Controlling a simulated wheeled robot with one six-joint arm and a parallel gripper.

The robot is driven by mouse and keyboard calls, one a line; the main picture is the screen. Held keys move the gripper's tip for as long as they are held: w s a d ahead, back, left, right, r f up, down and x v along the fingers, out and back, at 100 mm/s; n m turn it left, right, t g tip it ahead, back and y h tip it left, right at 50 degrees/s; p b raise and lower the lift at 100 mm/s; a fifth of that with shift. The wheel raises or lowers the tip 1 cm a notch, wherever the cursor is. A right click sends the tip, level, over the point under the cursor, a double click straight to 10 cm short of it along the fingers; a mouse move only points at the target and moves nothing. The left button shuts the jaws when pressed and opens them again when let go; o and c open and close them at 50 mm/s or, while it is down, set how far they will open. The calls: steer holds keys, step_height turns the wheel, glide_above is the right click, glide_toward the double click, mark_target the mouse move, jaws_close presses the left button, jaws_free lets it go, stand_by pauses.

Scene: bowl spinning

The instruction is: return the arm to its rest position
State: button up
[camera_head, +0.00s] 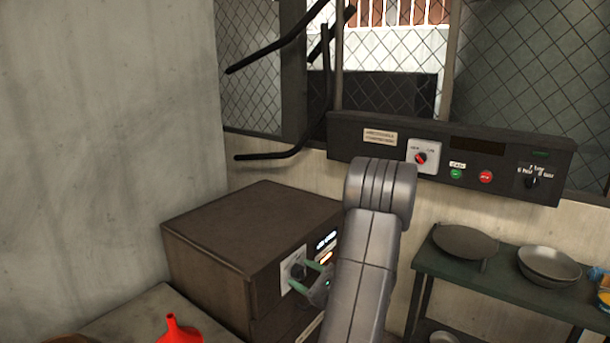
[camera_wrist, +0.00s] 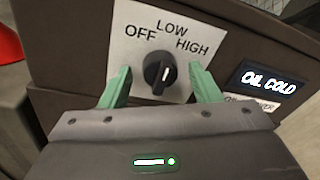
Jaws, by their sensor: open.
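My gripper (camera_head: 312,270) is at the front of the brown cabinet machine, with its green fingers pointing at the control plate. In the wrist view my gripper (camera_wrist: 160,88) is open, with one green finger on each side of a black knob (camera_wrist: 160,72). The knob sits on a white plate (camera_wrist: 126,45) marked OFF, LOW and HIGH. I cannot tell whether the fingers touch the knob. My grey arm reaches across the middle of the head view and hides part of the cabinet's right side.
The brown cabinet (camera_head: 255,225) stands by the left wall. An "OIL COLD" display (camera_wrist: 270,82) is right of the knob. A red funnel (camera_head: 179,331) is at the lower left. A control panel (camera_head: 450,155) hangs behind. A dark green table (camera_head: 500,290) holds pans (camera_head: 466,242) at the right.

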steer(key=n+b, duration=0.1)
steer(key=n, duration=0.2)
steer(key=shift+f+n, duration=0.15)
steer(key=shift+n, duration=0.15)
steer(key=n, duration=0.2)
steer(key=shift+n+t, duration=0.3)
steer(key=shift+n, duration=0.1)
steer(key=b+v, duration=0.2)
steer(key=v, duration=1)
steer(key=shift+d, duration=0.2)
steer(key=shift+s+f, duration=0.1)
